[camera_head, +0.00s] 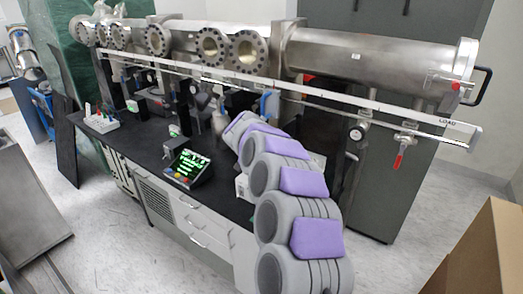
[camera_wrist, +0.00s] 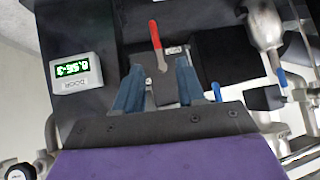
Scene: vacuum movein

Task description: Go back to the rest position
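My arm, grey with purple pads, reaches from the lower right over the black bench in the head view. My gripper (camera_wrist: 160,72) shows in the wrist view as two blue fingers spread apart. A red-handled valve lever (camera_wrist: 155,38) and a dark block lie beyond and between the fingertips; I see no grip on them, and contact cannot be told. In the head view the fingers are mostly hidden by the arm and the equipment.
A long steel vacuum tube (camera_head: 370,58) with round flanged ports and a white rail (camera_head: 300,92) runs above the black bench (camera_head: 140,145). A cardboard box (camera_head: 485,255) is at lower right.

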